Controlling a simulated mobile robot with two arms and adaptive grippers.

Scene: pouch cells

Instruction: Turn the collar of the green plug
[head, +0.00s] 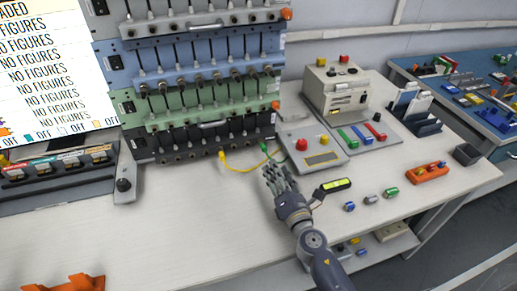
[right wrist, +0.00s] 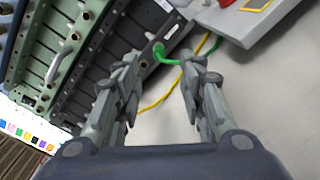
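The green plug (head: 264,148) is small and sits at the lower front edge of the dark bottom rack tier (head: 205,140), with a green cable running from it. It also shows in the right wrist view (right wrist: 159,49), beyond the fingertips. My right gripper (head: 274,172) is open and empty, just in front of the plug and apart from it. In the right wrist view its two fingers (right wrist: 160,68) stand on either side of the plug's line, with a clear gap. The plug's collar is too small to make out. My left gripper is not in view.
A yellow plug (head: 221,156) with a yellow cable is left of the green one; the cable loops below the plug. A grey box with a red button (head: 302,145) stands close right.

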